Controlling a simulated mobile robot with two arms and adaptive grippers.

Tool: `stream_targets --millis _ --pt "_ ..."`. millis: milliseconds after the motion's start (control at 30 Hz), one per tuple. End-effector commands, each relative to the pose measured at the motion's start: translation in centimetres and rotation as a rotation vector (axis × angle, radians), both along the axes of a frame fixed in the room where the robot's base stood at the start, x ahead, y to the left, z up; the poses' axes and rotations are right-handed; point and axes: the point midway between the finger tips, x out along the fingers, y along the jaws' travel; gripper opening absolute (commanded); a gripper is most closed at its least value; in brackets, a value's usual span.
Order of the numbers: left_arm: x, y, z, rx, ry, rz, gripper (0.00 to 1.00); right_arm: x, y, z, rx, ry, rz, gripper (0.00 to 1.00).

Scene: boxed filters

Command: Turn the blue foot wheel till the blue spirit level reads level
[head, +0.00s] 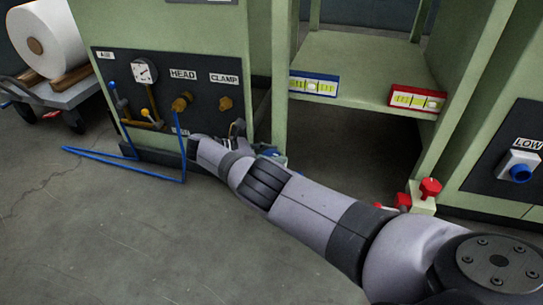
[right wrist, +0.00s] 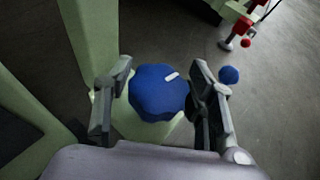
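The blue spirit level (head: 292,84) is on the front left of the green shelf in the head view. Its vial is yellow-green with a pale bubble near the middle; it is too small to tell exact level. The blue foot wheel (right wrist: 157,91), lobed with a white mark on top, is between the fingers of my right gripper (right wrist: 161,80) in the right wrist view. The fingers look open around it, with a thin gap at the left finger; contact at the right finger is unclear. In the head view my arm mostly hides this wheel. My left gripper is not in view.
A blue ball knob (right wrist: 229,75) is just right of the right finger. A red spirit level (head: 395,96) and red foot wheel (head: 430,187) are at the right. A gauge panel (head: 205,118) with a blue hose (head: 130,169) is at the left. Floor in front is clear.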

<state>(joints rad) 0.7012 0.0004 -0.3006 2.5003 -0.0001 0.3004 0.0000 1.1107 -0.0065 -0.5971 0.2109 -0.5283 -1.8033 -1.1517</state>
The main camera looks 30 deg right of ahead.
Motion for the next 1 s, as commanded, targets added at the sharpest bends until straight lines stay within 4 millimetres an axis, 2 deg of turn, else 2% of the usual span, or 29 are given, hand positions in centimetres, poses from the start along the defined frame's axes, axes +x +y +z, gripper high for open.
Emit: stream_targets --millis 200,667,933,1000 --pt "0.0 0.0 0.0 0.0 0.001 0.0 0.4 0.1 0.2 -0.1 0.003 0.0 0.004 0.66" --pt "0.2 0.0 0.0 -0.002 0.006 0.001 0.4 0.2 0.3 0.4 0.004 0.0 0.006 0.66" --pt "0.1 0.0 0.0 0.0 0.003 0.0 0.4 0.1 0.2 2.4 0.005 -0.003 0.005 0.66" --pt "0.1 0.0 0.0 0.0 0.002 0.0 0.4 0.1 0.2 3.7 0.004 -0.006 0.003 0.66"
